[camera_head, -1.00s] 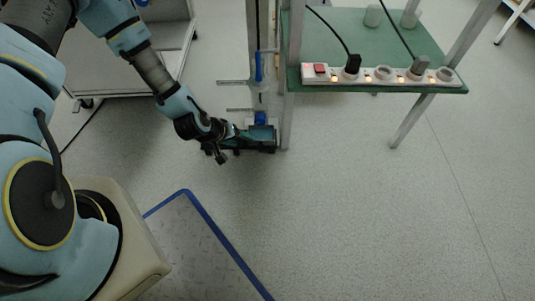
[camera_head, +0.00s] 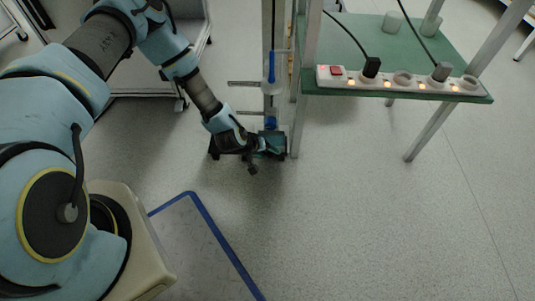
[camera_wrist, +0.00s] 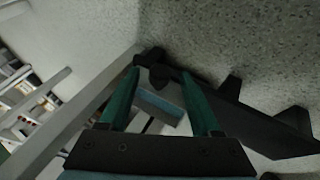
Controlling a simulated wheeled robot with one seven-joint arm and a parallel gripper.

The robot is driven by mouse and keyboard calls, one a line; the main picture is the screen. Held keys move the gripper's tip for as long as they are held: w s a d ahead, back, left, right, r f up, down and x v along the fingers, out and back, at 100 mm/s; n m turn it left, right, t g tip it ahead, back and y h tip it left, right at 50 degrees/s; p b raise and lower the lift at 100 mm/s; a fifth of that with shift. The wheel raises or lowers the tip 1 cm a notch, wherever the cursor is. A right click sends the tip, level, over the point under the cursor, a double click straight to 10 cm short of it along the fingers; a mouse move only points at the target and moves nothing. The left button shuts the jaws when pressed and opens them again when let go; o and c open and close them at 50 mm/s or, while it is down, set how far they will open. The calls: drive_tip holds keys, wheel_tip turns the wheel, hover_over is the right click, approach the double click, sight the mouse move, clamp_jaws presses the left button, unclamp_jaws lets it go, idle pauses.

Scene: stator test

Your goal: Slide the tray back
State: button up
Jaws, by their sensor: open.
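My gripper (camera_head: 266,146) is low by the foot of the metal stand in the head view, and my own arm partly covers it. In the wrist view my gripper (camera_wrist: 160,75) has two green fingers spread apart. A grey piece with a pale blue bar (camera_wrist: 158,106) shows between the fingers; I cannot tell whether it touches them, or whether it is the tray. A black base part (camera_wrist: 270,130) lies beside the right finger. It may belong to the tray or its holder. No tray can be told clearly in the head view.
A green shelf (camera_head: 455,70) on metal legs stands at the right, with a lit power strip (camera_head: 388,78) along its front edge. A slim stand (camera_head: 272,95) with a blue-tipped part rises behind my gripper. Blue floor tape (camera_head: 222,240) lies nearer.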

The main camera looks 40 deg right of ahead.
clamp_jaws()
idle(0.5)
idle(0.9)
